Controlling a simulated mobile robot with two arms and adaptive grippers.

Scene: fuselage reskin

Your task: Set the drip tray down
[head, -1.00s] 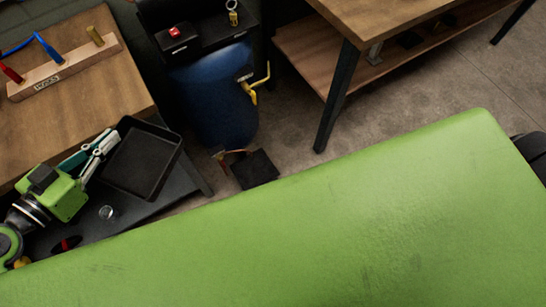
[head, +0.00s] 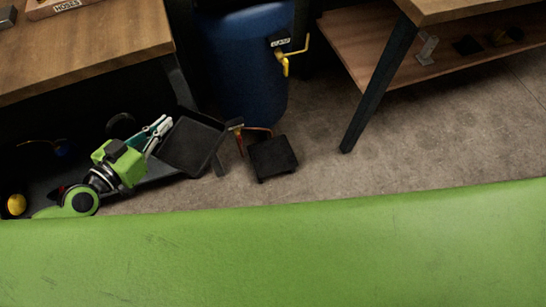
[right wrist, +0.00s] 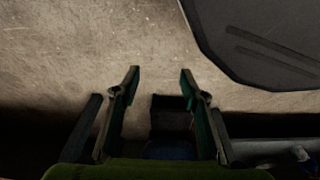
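The drip tray (head: 193,144) is a shallow black rectangular tray with raised walls. It is tilted in the picture, left of and below the blue drum. My left gripper (head: 161,132) is shut on the tray's left edge; the fingertips partly overlap the rim. The tray appears held above the floor, though its height is hard to judge. My right gripper (right wrist: 158,85) shows only in the right wrist view, with its fingers apart and nothing between the tips. A dark box-like shape (right wrist: 170,112) lies beyond those fingers.
A blue drum (head: 240,70) with a yellow tap (head: 284,66) stands behind the tray. A black square object (head: 273,157) with an orange-red part lies on the floor right of the tray. Wooden benches stand at left (head: 90,48) and upper right (head: 440,10).

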